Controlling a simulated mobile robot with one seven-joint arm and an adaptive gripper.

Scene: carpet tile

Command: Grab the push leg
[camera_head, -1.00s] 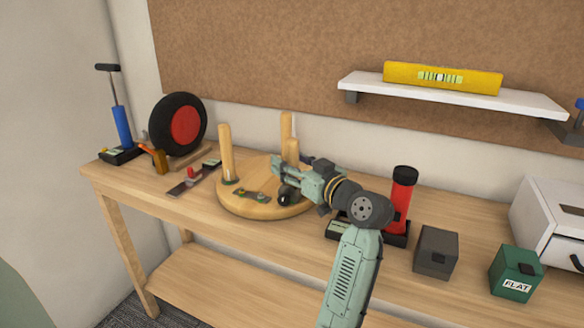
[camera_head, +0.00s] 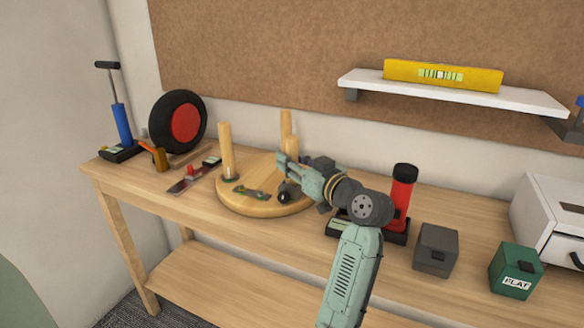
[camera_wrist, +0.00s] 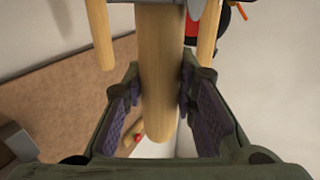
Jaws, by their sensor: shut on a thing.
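A round wooden stool seat (camera_head: 233,205) lies on the bench with upright wooden legs: one at the left (camera_head: 225,150), one at the back (camera_head: 286,124), and a nearer leg (camera_head: 292,143) at my gripper. My gripper (camera_head: 282,166) reaches in from the right, its fingers at this nearer leg. In the wrist view the held leg (camera_wrist: 160,70) stands between the two jaws (camera_wrist: 160,95), and my gripper is shut on it. The other two legs show on either side there. The held leg's lower part is hidden by my gripper in the head view. No mark shows which leg is the push leg.
A black knob (camera_head: 284,192) and a small metal plate (camera_head: 252,193) sit on the seat. A black wheel with a red hub (camera_head: 186,122) and a blue pump (camera_head: 122,124) stand left. A red cylinder (camera_head: 402,190), grey box (camera_head: 435,249) and green box (camera_head: 514,268) stand right.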

